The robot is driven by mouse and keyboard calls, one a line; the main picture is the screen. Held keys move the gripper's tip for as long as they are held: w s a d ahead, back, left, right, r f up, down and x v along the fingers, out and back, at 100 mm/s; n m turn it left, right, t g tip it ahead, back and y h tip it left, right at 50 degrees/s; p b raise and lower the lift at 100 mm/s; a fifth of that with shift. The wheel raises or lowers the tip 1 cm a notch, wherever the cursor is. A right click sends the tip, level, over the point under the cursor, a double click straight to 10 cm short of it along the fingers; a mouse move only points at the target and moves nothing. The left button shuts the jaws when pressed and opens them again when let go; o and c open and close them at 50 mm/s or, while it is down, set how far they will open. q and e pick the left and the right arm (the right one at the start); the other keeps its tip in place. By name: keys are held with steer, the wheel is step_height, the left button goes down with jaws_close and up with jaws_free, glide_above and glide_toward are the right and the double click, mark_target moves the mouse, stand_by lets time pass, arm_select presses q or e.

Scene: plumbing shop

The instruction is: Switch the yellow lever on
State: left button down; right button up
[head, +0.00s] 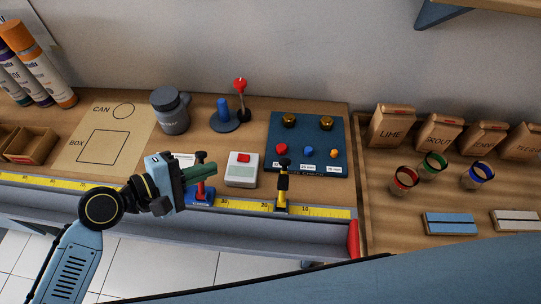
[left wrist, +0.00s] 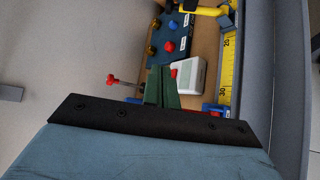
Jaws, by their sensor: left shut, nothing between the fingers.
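The yellow lever (head: 282,186) stands near the bench's front edge, on the yellow measuring tape strip. It has a yellow body and a black top, and looks upright in the head view. Part of it shows at the top of the left wrist view (left wrist: 208,11). My left gripper (head: 211,171) has green fingers, which are closed together and empty. It is to the left of the yellow lever and apart from it. In the left wrist view the fingers (left wrist: 161,86) point toward the white box. My right gripper is not in view.
A red lever on a blue base (head: 203,192) is right by my left gripper. A white box with a red button (head: 241,170) stands between it and the yellow lever. A dark blue board (head: 300,155) with knobs is behind. A grey mug (head: 170,110) stands further back.

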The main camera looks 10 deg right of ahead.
mark_target(283, 186)
arm_select(q)
steer(key=s+d+r+p+x, duration=0.1)
steer(key=s+d+x, duration=0.1)
steer(key=x, duration=1.2)
steer(key=shift+s+d, duration=0.2)
steer(key=shift+s, duration=0.15)
